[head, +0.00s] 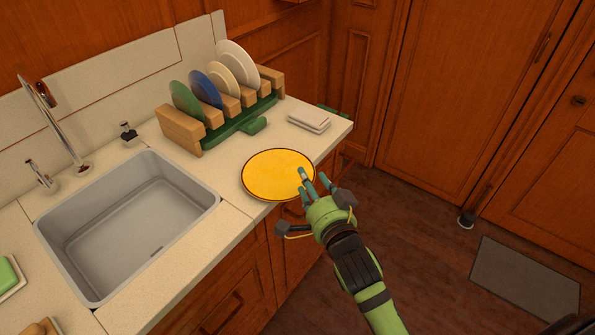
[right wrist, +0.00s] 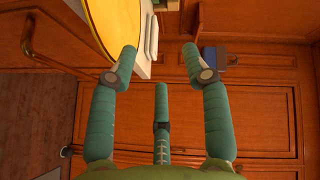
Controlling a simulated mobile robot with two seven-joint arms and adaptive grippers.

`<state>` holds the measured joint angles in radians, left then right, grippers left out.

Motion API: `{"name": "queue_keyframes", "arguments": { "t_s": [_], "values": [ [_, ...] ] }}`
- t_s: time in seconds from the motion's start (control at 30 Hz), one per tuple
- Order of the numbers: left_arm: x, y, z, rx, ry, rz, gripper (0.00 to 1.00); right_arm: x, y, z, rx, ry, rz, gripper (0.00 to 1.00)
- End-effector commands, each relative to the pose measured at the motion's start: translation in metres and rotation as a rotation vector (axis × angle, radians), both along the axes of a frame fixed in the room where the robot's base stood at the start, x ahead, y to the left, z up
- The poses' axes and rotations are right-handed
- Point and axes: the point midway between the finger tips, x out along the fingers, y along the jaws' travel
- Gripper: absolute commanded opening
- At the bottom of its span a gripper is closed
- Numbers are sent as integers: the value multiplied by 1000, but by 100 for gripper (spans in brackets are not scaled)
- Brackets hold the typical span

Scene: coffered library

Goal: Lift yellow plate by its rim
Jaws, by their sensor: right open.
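The yellow plate (head: 275,174) lies flat on the countertop, its front right rim close to the counter edge. Its edge also shows at the top left of the right wrist view (right wrist: 118,22). My right gripper (head: 308,183) is at the plate's right rim; in the head view one finger overlaps the rim. In the right wrist view its teal fingers (right wrist: 160,62) are spread apart with nothing between them, and the left finger's tip is close to the plate's edge. I cannot tell whether it touches. My left gripper is not in view.
A wooden dish rack (head: 181,129) with several plates stands behind the yellow plate. A folded white cloth or stack (head: 309,121) lies at the back right. A grey sink (head: 130,225) is to the left. Open floor lies right of the counter.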

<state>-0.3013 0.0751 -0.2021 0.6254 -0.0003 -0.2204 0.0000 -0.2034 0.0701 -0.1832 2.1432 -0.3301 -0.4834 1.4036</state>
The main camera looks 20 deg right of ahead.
Motion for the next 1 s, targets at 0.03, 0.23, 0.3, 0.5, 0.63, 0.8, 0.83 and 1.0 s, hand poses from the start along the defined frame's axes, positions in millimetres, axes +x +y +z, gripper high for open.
{"name": "queue_keyframes", "arguments": {
  "t_s": [0.03, 0.23, 0.3, 0.5, 0.63, 0.8, 0.83, 1.0],
  "values": [
    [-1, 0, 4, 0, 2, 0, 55, -6, 0, -12, 91, 60, -19, 48],
    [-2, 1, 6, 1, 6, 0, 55, -11, 0, -37, 255, 155, -58, 48],
    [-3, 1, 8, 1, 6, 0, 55, -5, 0, -40, 258, 158, -58, 48],
    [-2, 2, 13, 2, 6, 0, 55, 14, -3, -45, 252, 155, -57, 48],
    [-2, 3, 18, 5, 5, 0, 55, 32, -7, -50, 250, 154, -57, 48],
    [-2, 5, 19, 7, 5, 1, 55, 50, -5, -56, 252, 152, -57, 48],
    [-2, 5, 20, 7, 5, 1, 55, 51, -5, -57, 252, 153, -56, 48],
    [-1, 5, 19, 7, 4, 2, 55, 53, -5, -57, 252, 153, -56, 48]
  ]
}}
